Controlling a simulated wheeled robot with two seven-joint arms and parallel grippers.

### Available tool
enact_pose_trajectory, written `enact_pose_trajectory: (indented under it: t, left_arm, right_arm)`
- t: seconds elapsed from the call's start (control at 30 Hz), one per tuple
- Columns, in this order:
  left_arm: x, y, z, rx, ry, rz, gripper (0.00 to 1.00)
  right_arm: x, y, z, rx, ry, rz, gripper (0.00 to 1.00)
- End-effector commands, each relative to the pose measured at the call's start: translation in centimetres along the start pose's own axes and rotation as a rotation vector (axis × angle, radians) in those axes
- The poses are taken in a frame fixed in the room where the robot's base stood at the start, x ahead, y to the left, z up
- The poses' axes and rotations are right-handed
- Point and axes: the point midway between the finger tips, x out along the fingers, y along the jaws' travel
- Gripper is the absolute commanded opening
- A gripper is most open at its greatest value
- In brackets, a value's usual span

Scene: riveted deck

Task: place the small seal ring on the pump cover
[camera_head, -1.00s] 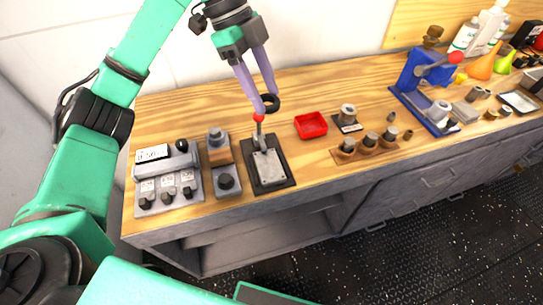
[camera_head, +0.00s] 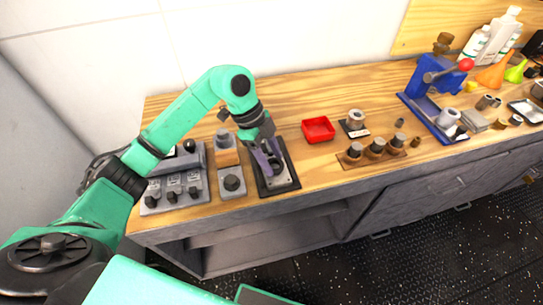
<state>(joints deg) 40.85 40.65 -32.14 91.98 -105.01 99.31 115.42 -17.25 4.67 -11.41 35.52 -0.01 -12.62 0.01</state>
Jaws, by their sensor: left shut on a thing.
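My left gripper (camera_head: 269,161) reaches down over a grey metal piece (camera_head: 283,179) on a dark rectangular base (camera_head: 291,188) near the front of the bench. This grey piece may be the pump cover; I cannot tell for sure. The purple fingers are close together, shut on the small seal ring, which is mostly hidden at the fingertips. I cannot tell whether the ring touches the grey piece. My right gripper is out of view.
Left of the base are a block with a round knob (camera_head: 232,183) and a grey switch box (camera_head: 173,196). To the right are an empty red tray (camera_head: 318,129), a spool on a dark plate (camera_head: 355,120), a wooden holder (camera_head: 372,155) and a blue press (camera_head: 421,103).

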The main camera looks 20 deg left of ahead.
Motion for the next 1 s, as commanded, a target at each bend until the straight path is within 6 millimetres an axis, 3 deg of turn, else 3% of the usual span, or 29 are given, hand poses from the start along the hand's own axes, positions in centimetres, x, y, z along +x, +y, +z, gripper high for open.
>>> enact_pose_trajectory:
  t: [0.07, 0.1, 0.17, 0.57, 0.9, 1.0]
  left_arm:
    - [0.0, 0.0, 0.1, -0.001, -0.002, 0.000, 0.05]
    - [0.0, 0.0, 0.1, -0.001, -0.003, 0.000, 0.68]
    - [0.0, 0.0, 0.1, -0.001, -0.003, 0.000, 0.87]
    - [-0.9, -0.1, 0.1, -0.001, -0.004, -0.004, 0.87]
    - [-9.5, -0.1, 0.0, -0.001, -0.002, -0.006, 0.87]
    - [-11.2, -0.1, 0.0, -0.002, -0.003, -0.003, 0.87]
  right_arm:
    - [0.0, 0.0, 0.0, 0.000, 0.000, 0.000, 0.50]
    - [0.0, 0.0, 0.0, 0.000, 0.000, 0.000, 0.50]
    - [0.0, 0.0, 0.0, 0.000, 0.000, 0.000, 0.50]
    - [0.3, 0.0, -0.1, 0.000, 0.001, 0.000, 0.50]
    - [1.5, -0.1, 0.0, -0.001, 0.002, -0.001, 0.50]
    - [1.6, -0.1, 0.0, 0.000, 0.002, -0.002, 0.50]
